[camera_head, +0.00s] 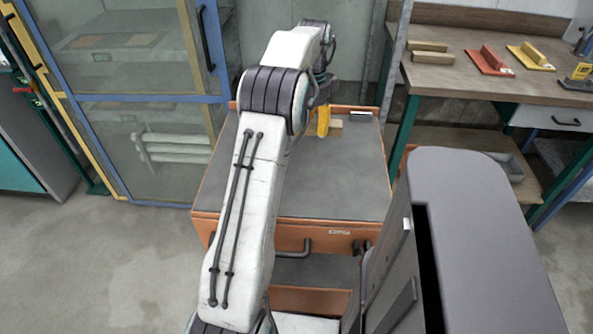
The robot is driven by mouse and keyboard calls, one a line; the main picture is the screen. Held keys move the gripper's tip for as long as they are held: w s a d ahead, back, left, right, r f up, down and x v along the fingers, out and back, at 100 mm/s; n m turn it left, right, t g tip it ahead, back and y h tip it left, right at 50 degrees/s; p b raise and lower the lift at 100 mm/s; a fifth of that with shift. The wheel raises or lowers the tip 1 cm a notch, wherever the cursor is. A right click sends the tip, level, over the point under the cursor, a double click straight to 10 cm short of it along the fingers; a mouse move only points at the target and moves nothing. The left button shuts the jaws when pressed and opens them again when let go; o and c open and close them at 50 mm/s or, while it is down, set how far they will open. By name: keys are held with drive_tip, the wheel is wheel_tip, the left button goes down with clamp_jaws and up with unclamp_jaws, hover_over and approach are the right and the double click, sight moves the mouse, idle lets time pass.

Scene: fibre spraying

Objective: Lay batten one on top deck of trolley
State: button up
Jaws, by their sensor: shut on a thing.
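The trolley is orange with a grey top deck (335,185) and stands in the middle of the view, under my arm. My gripper (322,121), with a yellow finger showing, is over the far part of the deck. It is shut on a short pale wooden batten (336,126), of which only an end shows to the right of the finger. The rest of the batten is hidden behind my gripper and arm. I cannot tell whether the batten touches the deck. My arm also hides the deck's left middle.
A workbench (455,85) at the right holds two wooden blocks (432,57), a red float (489,63), a yellow float (531,57) and a yellow device (580,73). A blue-framed glazed cabinet (150,110) stands at the left. The near right of the deck is clear.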

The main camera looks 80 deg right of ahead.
drive_tip(key=b, duration=0.3)
hover_over(297, 173)
wheel_tip(297, 173, down, 4)
drive_tip(key=shift+f, duration=2.1)
drive_tip(key=shift+f+b, duration=0.15)
drive_tip(key=shift+b, duration=0.15)
drive_tip(key=o, duration=1.2)
drive_tip(key=shift+c, duration=0.2)
wheel_tip(297, 173, up, 12)
drive_tip(key=p, duration=0.3)
drive_tip(key=shift+a, duration=0.1)
